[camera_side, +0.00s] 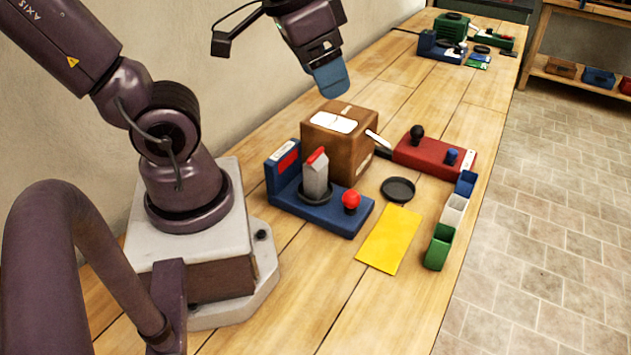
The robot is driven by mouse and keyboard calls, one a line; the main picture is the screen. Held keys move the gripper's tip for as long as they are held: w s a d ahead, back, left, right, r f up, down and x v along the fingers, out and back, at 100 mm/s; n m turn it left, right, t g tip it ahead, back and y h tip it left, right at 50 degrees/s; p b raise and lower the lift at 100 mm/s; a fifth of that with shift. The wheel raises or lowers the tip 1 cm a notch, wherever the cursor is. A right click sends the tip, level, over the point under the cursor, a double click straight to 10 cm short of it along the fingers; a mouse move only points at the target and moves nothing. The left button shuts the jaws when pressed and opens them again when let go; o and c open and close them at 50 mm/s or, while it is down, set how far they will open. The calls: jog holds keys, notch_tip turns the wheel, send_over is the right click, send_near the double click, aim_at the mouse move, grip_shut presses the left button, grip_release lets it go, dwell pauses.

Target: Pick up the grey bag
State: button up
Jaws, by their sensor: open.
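The grey bag (315,182) is small and upright, with a red folded top. It stands on the blue machine (340,218), between its upright back part and a red knob. My gripper (331,76) is above and behind the bag, over the brown box, well clear of it. Its blue fingertips point down; one finger mostly hides the other. It is open with nothing seen in it.
A brown box (352,158) stands right behind the bag. A red block with knobs (432,153), a black dish (398,189), a yellow sheet (390,238) and small bins (440,246) lie to the right. The front bench top is clear.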

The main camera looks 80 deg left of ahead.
jog(key=w+a+f+n+g, duration=0.2)
jog(key=a+f+n+g, duration=0.15)
jog(key=a+f, duration=0.35)
jog(key=n+g, duration=0.1)
jog(key=n, duration=0.3)
send_over(315, 163)
jog(key=f, duration=0.7)
jog(key=shift+s, duration=0.2)
jog(key=shift+w+a+f+n, duration=0.1)
jog(key=shift+w+a+n, duration=0.15)
jog(key=shift+n, duration=0.1)
jog(key=f, duration=1.2)
jog(key=shift+d+f, duration=0.25)
jog(key=shift+d, duration=0.05)
jog(key=c, duration=1)
